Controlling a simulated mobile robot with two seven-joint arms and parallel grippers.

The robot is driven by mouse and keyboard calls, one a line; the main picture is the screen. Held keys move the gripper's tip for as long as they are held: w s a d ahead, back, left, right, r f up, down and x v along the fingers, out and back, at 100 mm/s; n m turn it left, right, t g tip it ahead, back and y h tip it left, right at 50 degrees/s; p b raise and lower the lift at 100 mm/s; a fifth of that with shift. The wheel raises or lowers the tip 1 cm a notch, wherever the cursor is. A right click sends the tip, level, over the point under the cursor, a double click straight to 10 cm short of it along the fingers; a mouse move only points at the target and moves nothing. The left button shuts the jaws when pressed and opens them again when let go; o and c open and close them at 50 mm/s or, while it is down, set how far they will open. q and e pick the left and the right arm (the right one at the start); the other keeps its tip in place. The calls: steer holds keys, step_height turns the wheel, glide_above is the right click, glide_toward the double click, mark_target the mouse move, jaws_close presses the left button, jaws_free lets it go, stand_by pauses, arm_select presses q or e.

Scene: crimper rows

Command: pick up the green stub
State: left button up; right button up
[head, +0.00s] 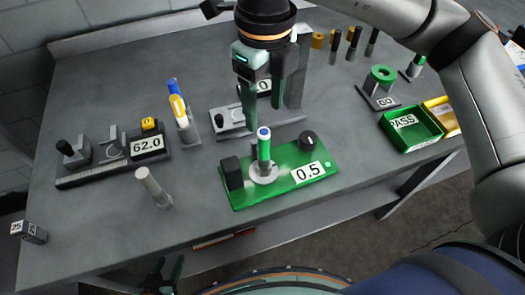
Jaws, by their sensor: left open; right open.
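The green stub (264,151) stands upright in a round pale seat on the green fixture (285,185) labelled 0.5. It has a white and blue top. My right gripper (262,116) points down just above the stub, open, its two fingers apart and nothing between them. The fingers partly hide the grey fixture behind. My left gripper (164,276) is open and empty low at the bottom left, in front of the table's front edge.
A gauge labelled 62.0 (147,146) sits further left. A GO stand (380,93) and a green PASS tray (410,141) are at right.

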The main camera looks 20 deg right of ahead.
mark_target(264, 132)
step_height(264, 132, down, 3)
steer(key=shift+f, duration=0.15)
steer(key=shift+s+a+f+p, duration=0.1)
steer(key=shift+f+p, duration=0.1)
steer(key=shift+f, duration=0.65)
steer(key=shift+s+d+f+p, duration=0.1)
steer(key=shift+f+p, duration=0.1)
steer(key=shift+f, duration=0.7)
steer(key=shift+s+a+f+p, duration=0.1)
steer(key=shift+f+p, duration=0.1)
steer(key=shift+f, duration=0.65)
steer(key=shift+w, duration=0.1)
jaws_close()
